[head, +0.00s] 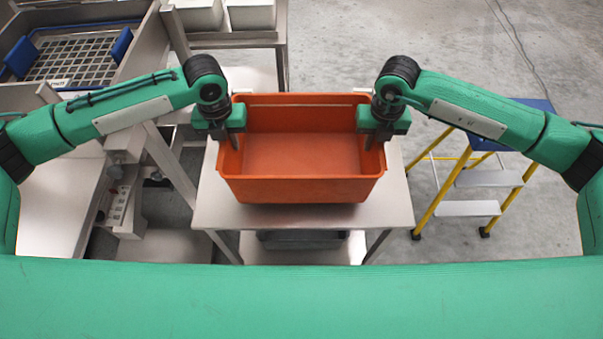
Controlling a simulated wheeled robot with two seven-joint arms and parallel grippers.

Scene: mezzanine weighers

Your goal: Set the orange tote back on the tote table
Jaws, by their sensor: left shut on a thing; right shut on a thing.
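The orange tote (300,189) is in the middle of the head view, upright and empty inside. My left gripper (232,138) is shut on its left wall, and my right gripper (372,138) is shut on its right wall. The steel tote table (393,208) is directly below and around the tote. I cannot tell whether the tote's base touches the table top or hangs a little above it. The tote hides the middle of the table top.
A yellow step stool (470,180) with grey treads stands right of the table. A steel frame and bench (50,200) stand at left, with a grid tray (75,60) behind. White bins (250,14) sit on a back table. A dark object (300,240) is under the tote table.

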